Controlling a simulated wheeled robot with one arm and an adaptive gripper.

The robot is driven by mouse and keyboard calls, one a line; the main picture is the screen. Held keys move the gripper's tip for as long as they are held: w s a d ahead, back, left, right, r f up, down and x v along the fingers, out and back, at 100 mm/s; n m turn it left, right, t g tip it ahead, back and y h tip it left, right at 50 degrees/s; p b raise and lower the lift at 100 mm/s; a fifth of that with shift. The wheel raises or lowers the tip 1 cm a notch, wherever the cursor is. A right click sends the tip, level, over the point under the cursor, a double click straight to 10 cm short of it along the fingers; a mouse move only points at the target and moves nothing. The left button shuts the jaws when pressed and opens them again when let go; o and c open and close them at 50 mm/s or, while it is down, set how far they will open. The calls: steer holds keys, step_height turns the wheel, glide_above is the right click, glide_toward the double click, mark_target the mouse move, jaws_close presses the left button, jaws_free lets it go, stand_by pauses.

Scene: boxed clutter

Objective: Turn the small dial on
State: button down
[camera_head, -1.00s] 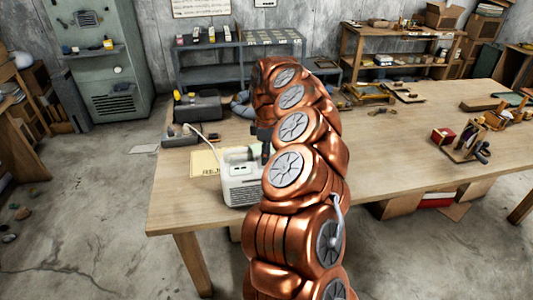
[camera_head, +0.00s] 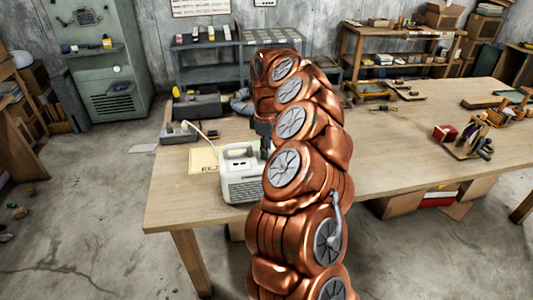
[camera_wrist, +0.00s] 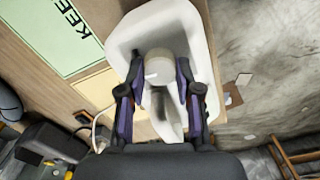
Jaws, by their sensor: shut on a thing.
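A white box-shaped device (camera_head: 240,188) with a slatted front stands near the left end of the wooden table. A white cable runs from it to the back left. In the wrist view, the pale round dial (camera_wrist: 158,64) sits on the device's white casing (camera_wrist: 122,40). My gripper (camera_wrist: 160,72) is shut on the dial, with one dark finger on each side of it. In the head view, my gripper (camera_head: 264,142) is at the device's right side, partly hidden by my copper arm. The dial is hidden there, and its markings cannot be read.
A yellow sheet (camera_head: 203,160) lies left of the device, and dark cases (camera_head: 197,107) stand behind it. A wooden holder (camera_head: 466,143) and small items are on the right. The table between is mostly clear.

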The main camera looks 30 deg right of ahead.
steer(key=m+b, duration=0.1)
steer(key=b, duration=0.1)
steer(key=m+b, duration=0.1)
steer(key=m, duration=0.1)
steer(key=shift+d+f+b, duration=0.1)
steer(key=shift+f+b, duration=0.25)
steer(key=shift+b, duration=0.05)
steer(key=shift+r+m+b, duration=0.25)
steer(key=shift+m+b, duration=1.15)
steer(key=shift+m, duration=0.4)
steer(key=shift+w+r, duration=0.1)
steer(key=c, duration=0.8)
jaws_free()
steer(key=shift+r, duration=0.1)
step_height(320, 180, up, 7)
steer(key=shift+f, duration=0.2)
steer(key=shift+r, duration=0.3)
